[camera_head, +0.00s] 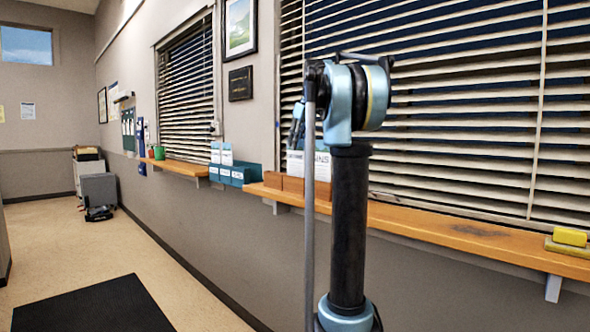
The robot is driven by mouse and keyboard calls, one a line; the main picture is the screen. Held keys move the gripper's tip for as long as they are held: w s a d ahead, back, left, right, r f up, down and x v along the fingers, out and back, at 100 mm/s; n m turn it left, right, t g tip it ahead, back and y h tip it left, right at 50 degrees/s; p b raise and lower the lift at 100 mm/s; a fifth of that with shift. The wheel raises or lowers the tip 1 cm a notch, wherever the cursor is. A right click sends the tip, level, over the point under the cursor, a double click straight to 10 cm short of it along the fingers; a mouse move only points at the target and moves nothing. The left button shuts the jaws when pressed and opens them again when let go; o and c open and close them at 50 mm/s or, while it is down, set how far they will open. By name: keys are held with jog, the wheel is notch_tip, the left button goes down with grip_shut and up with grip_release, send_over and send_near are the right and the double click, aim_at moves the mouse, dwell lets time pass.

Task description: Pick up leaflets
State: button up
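White leaflets with dark print (322,166) stand in a brown holder (292,187) on the orange wooden shelf under the large blinds. My arm covers part of them. More leaflets (222,153) stand in a teal holder (238,174) to the left, at that shelf's left end. My gripper (297,125) is partly seen as dark and blue parts to the left of my arm's upper joint, in front of or near the brown holder. Its fingers are mostly hidden, so I cannot tell whether it touches a leaflet or holds anything.
The orange shelf (440,226) runs to the right, mostly clear, with a yellow block (569,237) at its right end. Farther left, another shelf (185,167) holds a green cup (159,153). A dark mat (95,307) lies on open floor, and a grey cabinet (98,189) stands beyond.

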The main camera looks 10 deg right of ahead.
aim_at(295, 154)
jog(key=shift+d+x, duration=0.15)
jog(key=shift+x, duration=1.35)
jog(key=shift+d+x, duration=0.15)
jog(key=shift+x, duration=1.3)
jog(key=shift+w, duration=0.2)
grip_shut()
